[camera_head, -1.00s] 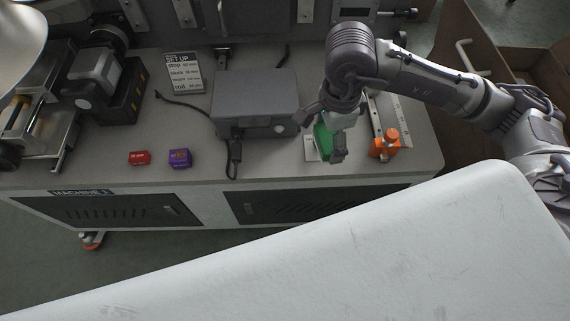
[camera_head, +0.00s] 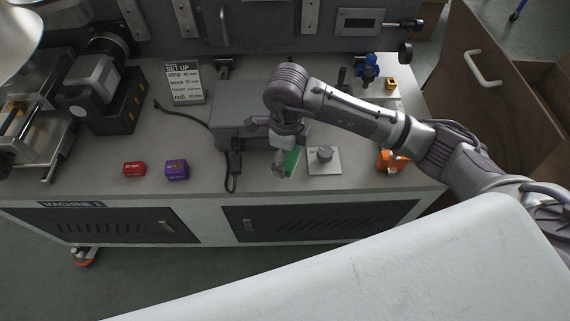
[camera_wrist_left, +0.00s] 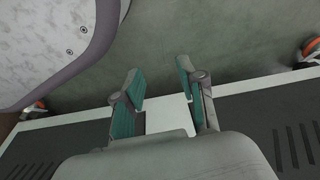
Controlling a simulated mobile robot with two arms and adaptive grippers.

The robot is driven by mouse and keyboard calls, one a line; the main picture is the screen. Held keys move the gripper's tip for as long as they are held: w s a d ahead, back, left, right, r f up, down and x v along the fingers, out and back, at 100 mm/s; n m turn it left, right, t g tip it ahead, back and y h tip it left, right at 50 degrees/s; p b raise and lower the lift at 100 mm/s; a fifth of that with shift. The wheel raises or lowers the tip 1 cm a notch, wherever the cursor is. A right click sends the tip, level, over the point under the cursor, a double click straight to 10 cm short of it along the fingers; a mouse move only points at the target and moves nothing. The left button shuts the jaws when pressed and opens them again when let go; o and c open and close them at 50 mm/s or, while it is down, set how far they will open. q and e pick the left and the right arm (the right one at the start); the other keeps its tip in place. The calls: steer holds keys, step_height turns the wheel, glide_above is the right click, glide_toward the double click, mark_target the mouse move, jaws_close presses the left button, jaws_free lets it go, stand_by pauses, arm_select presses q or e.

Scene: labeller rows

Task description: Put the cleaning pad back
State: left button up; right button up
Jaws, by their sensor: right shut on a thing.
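The cleaning pad appears to be the green piece (camera_head: 292,162) in the head view. My right gripper (camera_head: 281,168) is shut on it, pointing down at the front of the bench, just right of the black cable. The gripper and wrist hide part of the pad. I cannot tell whether the pad touches the bench top. My left gripper (camera_wrist_left: 161,82) shows in the left wrist view, with its teal-padded fingers apart and nothing between them, above the floor near the cabinet edge.
A grey box (camera_head: 232,110) stands behind my right gripper. A plate with a knob (camera_head: 324,167) and an orange fixture (camera_head: 386,161) are to the right. A red block (camera_head: 134,169) and purple block (camera_head: 176,169) lie left. The bench front between purple block and cable is clear.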

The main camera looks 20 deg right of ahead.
steer(key=shift+w+a+f, duration=0.15)
steer(key=shift+f, duration=0.4)
step_height(320, 180, down, 3)
steer(key=shift+f, duration=0.1)
steer(key=shift+b, duration=0.3)
steer(key=shift+f, duration=0.15)
steer(key=o, duration=1)
steer(key=shift+c, duration=0.2)
arm_select(q)
steer(key=shift+w+d+r, duration=0.1)
steer(key=shift+w+r, duration=0.2)
steer(key=shift+r, duration=0.2)
steer(key=shift+w+r, duration=0.25)
steer(key=shift+r, duration=0.25)
steer(key=shift+s, duration=0.1)
